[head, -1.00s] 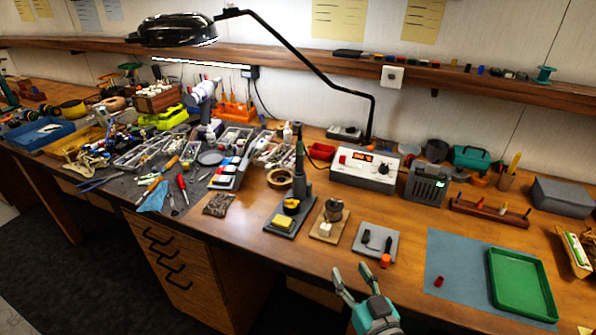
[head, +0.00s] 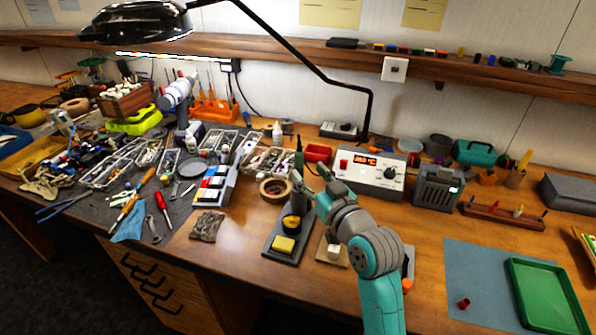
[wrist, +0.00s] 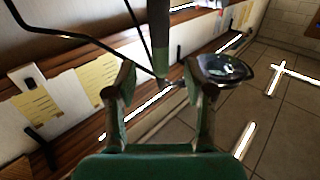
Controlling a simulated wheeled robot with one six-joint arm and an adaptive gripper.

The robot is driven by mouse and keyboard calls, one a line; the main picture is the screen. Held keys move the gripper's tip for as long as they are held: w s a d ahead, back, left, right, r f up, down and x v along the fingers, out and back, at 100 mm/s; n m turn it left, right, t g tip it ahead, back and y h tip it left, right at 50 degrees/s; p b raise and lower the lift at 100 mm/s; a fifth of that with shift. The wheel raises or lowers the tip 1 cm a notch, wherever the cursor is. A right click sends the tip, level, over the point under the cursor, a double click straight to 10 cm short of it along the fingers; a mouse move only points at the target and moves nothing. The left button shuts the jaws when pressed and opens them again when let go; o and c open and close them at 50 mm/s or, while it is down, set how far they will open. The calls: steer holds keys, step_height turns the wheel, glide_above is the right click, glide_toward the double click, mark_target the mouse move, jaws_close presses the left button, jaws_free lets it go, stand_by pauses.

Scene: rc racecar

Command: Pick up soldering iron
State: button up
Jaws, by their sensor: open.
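The soldering iron (head: 299,158) stands upright in its holder in the head view, with its dark green handle on top. The holder's dark base (head: 279,252) carries a yellow sponge (head: 284,244). My gripper (head: 313,176) is open, just right of the iron, with its fingers pointing toward the handle and partly overlapping the holder. In the wrist view, the green handle (wrist: 160,38) shows in the gap between the open fingertips (wrist: 160,80). I cannot tell whether either finger touches it. My gripper and arm hide part of the bench behind them.
A soldering station (head: 368,172) stands just behind my arm. A tape roll (head: 273,190) lies left of the holder. A black lamp (head: 135,22) arches over the bench. A small wooden-based item (head: 330,252) is partly hidden below my gripper. The blue mat (head: 482,270) has free room.

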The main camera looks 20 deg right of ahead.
mark_target(301, 166)
steer(key=shift+w+a+f, duration=0.1)
steer(key=shift+w+a, duration=0.05)
steer(key=shift+w, duration=0.8)
steer(key=shift+w+a, duration=0.2)
steer(key=shift+w, duration=0.75)
steer(key=shift+w+a+f, duration=0.1)
steer(key=shift+w+a, duration=0.05)
steer(key=shift+w, duration=0.8)
jaws_close()
